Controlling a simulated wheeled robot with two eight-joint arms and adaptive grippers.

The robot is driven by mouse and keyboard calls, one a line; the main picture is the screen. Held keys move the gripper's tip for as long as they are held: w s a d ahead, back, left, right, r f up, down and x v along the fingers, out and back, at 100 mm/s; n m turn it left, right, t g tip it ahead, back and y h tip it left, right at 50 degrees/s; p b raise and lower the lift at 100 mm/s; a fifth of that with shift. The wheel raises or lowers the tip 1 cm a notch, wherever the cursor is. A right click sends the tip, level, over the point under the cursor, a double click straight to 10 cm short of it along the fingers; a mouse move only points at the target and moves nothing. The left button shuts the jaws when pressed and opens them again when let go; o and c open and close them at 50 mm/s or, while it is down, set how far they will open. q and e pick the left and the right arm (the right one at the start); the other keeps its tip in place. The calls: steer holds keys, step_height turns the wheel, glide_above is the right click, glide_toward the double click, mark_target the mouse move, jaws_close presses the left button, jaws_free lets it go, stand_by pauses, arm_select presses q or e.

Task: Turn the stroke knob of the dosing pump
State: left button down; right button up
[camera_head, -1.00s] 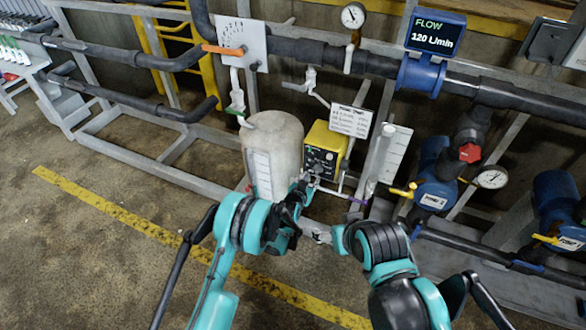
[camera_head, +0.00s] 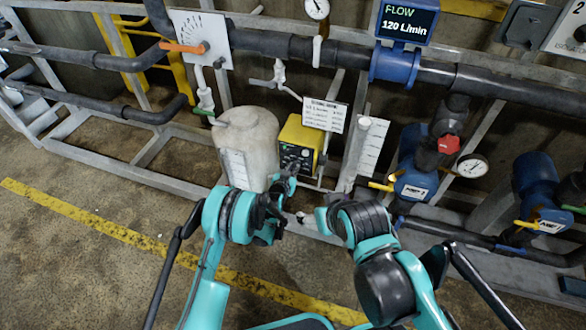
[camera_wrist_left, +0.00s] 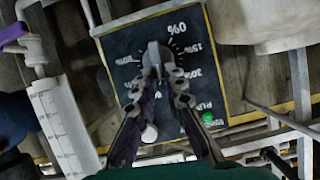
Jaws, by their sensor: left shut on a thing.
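The dosing pump (camera_head: 301,143) is a yellow box with a black front panel, beside a pale tank. In the left wrist view its dark panel (camera_wrist_left: 199,62) fills the middle, with percent marks around the grey stroke knob (camera_wrist_left: 155,55). My left gripper (camera_wrist_left: 165,76) is shut on the knob. In the head view the left gripper (camera_head: 284,184) is at the lower front of the pump and the knob cannot be made out. My right gripper (camera_head: 307,219) is small and partly hidden by its own arm, below the pump; its jaws are unclear.
The pale tank (camera_head: 247,145) stands left of the pump. A white sign (camera_head: 324,115) and a graduated column (camera_head: 370,146) stand to its right. In the left wrist view a green light (camera_wrist_left: 208,117) and a white round button (camera_wrist_left: 149,133) are on the panel.

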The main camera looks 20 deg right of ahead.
arm_select(q)
steer(key=shift+s+d+f+m+t+y, duration=0.1)
steer(key=shift+d+m+t+y, duration=0.15)
steer(key=shift+m, duration=0.25)
steer(key=shift+s+d+m+t+y, duration=0.1)
steer(key=shift+m+t+y, duration=0.05)
steer(key=shift+m+y, duration=0.3)
steer(key=shift+s+d+f+m+t+y, duration=0.1)
steer(key=shift+m+t+y, duration=0.1)
steer(key=shift+m, duration=0.35)
steer(key=c, duration=1.6)
jaws_free()
